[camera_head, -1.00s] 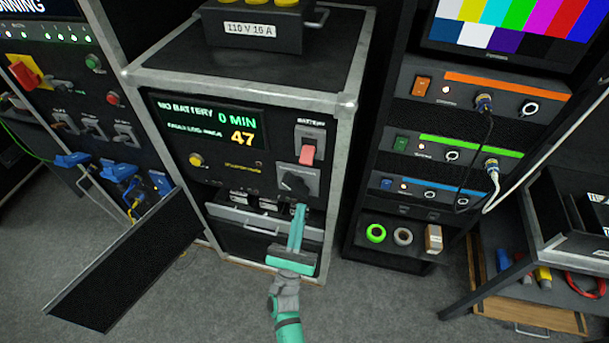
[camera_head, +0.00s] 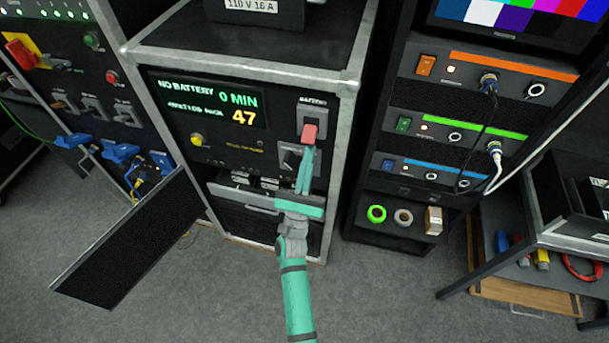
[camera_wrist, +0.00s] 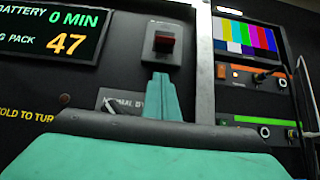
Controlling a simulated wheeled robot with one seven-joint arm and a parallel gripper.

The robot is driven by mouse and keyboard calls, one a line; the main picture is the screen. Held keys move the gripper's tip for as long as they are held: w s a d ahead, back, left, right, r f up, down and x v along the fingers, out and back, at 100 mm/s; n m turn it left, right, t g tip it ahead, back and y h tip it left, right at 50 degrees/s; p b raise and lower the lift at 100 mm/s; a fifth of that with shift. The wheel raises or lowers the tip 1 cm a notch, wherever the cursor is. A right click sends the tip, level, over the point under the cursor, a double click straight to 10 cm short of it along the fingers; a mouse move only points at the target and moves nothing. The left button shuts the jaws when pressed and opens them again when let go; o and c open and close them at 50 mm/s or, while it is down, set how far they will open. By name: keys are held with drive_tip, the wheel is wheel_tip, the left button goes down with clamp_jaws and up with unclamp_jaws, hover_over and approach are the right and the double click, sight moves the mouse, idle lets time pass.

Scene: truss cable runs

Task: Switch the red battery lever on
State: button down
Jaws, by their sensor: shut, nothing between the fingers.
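The red battery lever (camera_head: 309,133) sits on a grey plate on the front of the cabinet, right of the display reading "NO BATTERY 0 MIN" and 47 (camera_head: 208,101). In the wrist view the red lever (camera_wrist: 164,42) stands just above my fingertips. My teal gripper (camera_head: 307,152) is shut and empty. Its tips point up and lie just below the lever; whether they touch it I cannot tell. The black rotary knob (camera_head: 291,160) is partly hidden behind my fingers.
A yellow button (camera_head: 196,139) is left of the knob. Below, a drawer with a handle (camera_head: 243,199) juts out, and a dark panel (camera_head: 130,240) hangs open at the left. A rack (camera_head: 480,65) with coloured units and cables stands right. Grey floor is clear in front.

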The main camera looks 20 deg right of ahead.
drive_tip(key=shift+s+a+r, duration=0.2)
drive_tip(key=shift+s+r, duration=0.1)
drive_tip(key=shift+r, duration=0.25)
drive_tip(key=shift+s+a+r, duration=0.2)
drive_tip(key=shift+s+r, duration=0.1)
drive_tip(key=shift+r, duration=0.25)
drive_tip(key=shift+s+a+r, duration=0.2)
drive_tip(key=shift+s+r, duration=0.1)
drive_tip(key=shift+r, duration=0.25)
wheel_tip(320, 180, up, 6)
drive_tip(key=s+a, duration=0.1)
drive_tip(key=s, duration=0.1)
drive_tip(key=shift+s+a+f, duration=0.15)
drive_tip(key=shift+a+f, duration=0.05)
drive_tip(key=shift+a, duration=0.15)
drive_tip(key=shift+f, duration=0.1)
drive_tip(key=s+a+f, duration=0.2)
drive_tip(key=s+a, duration=0.4)
drive_tip(key=s, duration=0.3)
drive_tip(key=shift+s+a+f, duration=0.2)
drive_tip(key=shift+s+f, duration=0.05)
